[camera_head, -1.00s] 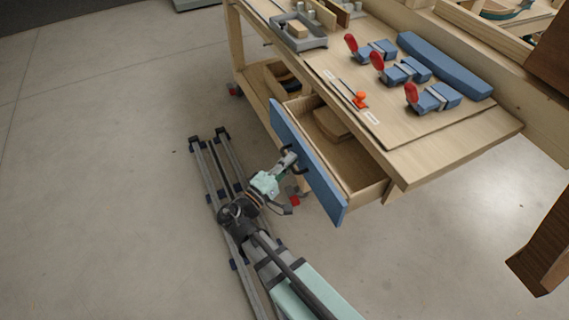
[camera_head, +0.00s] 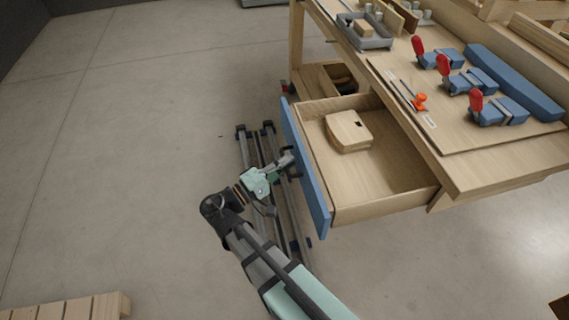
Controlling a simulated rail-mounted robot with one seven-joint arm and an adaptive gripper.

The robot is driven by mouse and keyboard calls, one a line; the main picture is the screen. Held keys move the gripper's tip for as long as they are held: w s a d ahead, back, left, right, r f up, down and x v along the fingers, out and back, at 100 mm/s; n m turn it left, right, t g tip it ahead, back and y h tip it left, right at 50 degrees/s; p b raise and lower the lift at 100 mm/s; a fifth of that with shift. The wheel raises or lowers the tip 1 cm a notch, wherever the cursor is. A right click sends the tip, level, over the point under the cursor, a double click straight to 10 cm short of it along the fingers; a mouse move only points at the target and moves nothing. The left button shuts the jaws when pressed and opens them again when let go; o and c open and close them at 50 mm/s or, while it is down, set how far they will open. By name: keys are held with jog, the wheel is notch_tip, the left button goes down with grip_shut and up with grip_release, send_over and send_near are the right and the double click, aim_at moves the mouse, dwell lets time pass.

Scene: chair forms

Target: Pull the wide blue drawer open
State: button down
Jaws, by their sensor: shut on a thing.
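The wide blue drawer (camera_head: 308,180) stands well out from the wooden workbench (camera_head: 487,172), its inside showing. Its blue front faces left, toward my arm. A light wooden block with a dark slot (camera_head: 348,131) lies inside on the drawer floor. My gripper (camera_head: 288,163) is at the outer side of the blue front, shut on the dark drawer handle (camera_head: 291,177). The fingertips and part of the handle are small and partly hidden by each other.
Blue clamps with red handles (camera_head: 483,81), a long blue bar (camera_head: 514,80) and a grey tray (camera_head: 364,33) sit on the bench top. Rails (camera_head: 279,195) run along the floor below my arm. A slatted wooden thing (camera_head: 75,309) is at the lower left. Floor at left is clear.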

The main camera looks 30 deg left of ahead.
jog(key=c, duration=1.2)
grip_release()
jog(key=v, duration=1.2)
